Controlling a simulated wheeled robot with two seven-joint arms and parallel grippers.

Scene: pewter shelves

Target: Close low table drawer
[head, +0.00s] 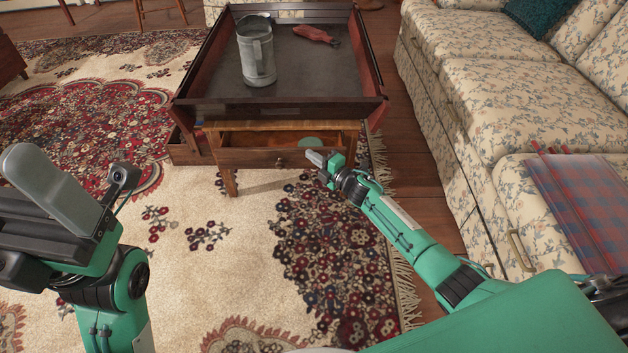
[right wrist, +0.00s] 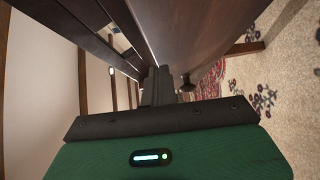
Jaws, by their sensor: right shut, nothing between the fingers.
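The low table (head: 352,126) stands ahead, with a dark tray-like top and wooden legs. Its drawer (head: 245,158) is partly open toward me, and its front has a small round knob (head: 279,162). A green round item (head: 310,142) shows inside. My right gripper (head: 316,158) is shut and empty at the right part of the drawer front, right of the knob; contact is unclear. In the right wrist view, the shut fingers (right wrist: 158,86) lie close beside the brown drawer front (right wrist: 195,35), with the knob (right wrist: 186,83) nearby. My left gripper (head: 45,185) is raised at the left, away from the table.
A grey metal pitcher (head: 257,55) and a red-handled item (head: 315,33) are on the table top. A floral sofa (head: 480,90) runs along the right, with a plaid cloth (head: 585,195). The patterned rug (head: 200,270) in front is clear.

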